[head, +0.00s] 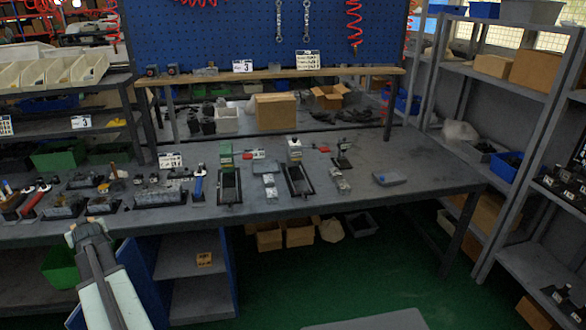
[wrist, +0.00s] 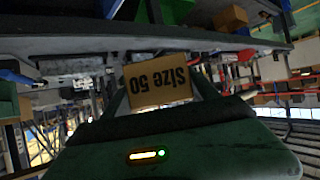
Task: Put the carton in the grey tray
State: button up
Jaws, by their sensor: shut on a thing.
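My gripper (wrist: 160,80) is shut on a small tan carton (wrist: 158,88) in the wrist view. In the head view my gripper (head: 88,226) is at the lower left, by the front edge of the workbench; the carton is not clearly visible there. A flat grey-blue object (head: 389,178) lies on the right part of the bench; I cannot tell whether it is the grey tray. No other object is clearly that tray.
The grey workbench (head: 410,150) holds dark fixtures (head: 229,186), valve parts and tools at left and middle. Its right part is mostly clear. A cabinet (head: 195,285) with a small orange-brown item (head: 204,259) stands below. Metal shelving (head: 500,80) stands at right.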

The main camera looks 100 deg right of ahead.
aim_at(394, 178)
jog(key=k, duration=1.65)
jog(key=u, duration=0.05)
